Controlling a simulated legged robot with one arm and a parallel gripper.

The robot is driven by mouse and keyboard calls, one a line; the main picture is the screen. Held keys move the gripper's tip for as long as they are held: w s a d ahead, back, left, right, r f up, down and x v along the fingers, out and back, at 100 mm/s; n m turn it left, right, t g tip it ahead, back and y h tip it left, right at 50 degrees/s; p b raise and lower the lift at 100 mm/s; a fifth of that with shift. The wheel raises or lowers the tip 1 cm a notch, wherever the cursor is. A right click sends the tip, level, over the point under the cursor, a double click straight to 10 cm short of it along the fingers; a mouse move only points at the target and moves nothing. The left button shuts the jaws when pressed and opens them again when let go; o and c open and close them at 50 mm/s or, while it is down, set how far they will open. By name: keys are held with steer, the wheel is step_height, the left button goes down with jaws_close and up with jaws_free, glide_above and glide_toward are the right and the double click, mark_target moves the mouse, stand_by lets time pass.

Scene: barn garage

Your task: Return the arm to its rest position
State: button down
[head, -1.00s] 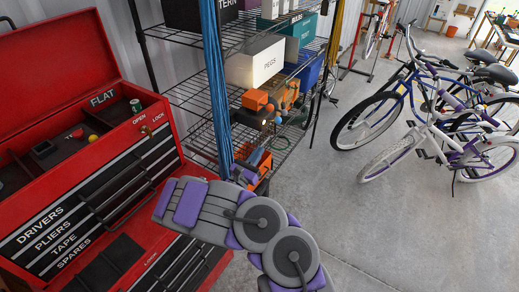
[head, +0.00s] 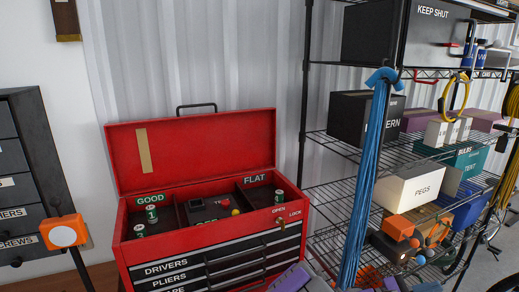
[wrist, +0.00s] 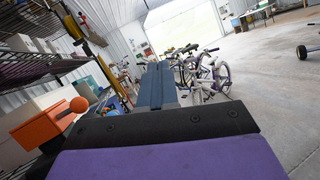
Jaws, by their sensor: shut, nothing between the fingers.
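My gripper (wrist: 156,72) shows in the wrist view as two blue-grey fingers lying together beyond my black and purple wrist housing. It is shut and empty, and it points out over the open floor toward the bicycles (wrist: 200,72). In the head view only a small purple and grey piece of my arm shows at the bottom edge, in front of the red toolbox (head: 205,160). My gripper and most of the arm are outside the head view.
A wire shelf rack (head: 335,190) with boxes and hanging blue cable (head: 365,190) stands right of the toolbox. Dark drawers (head: 25,150) stand at left. In the wrist view an orange object (wrist: 45,125) is close at left.

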steer(key=s+a+r+m+g+y, duration=0.2)
steer(key=s+r+m+g+y, duration=0.25)
steer(key=s, duration=0.55)
steer(key=s+a+r+m+g+y, duration=0.1)
steer(key=s+a+m+g+y, duration=0.3)
steer(key=s+m, duration=0.5)
steer(key=s+a+f+t+y, duration=0.1)
steer(key=s+a+t+y, duration=0.1)
steer(key=a, duration=0.6)
steer(key=s+a+f+t+y, duration=0.1)
steer(key=s+a+t+y, duration=0.2)
steer(key=a+y, duration=0.3)
steer(key=s+a+f+t+y, duration=0.1)
steer(key=s+a+y, duration=0.4)
steer(key=a, duration=0.5)
steer(key=shift+a+f+m+t, duration=0.2)
steer(key=shift+f+m+t, duration=0.15)
steer(key=shift+t, duration=0.4)
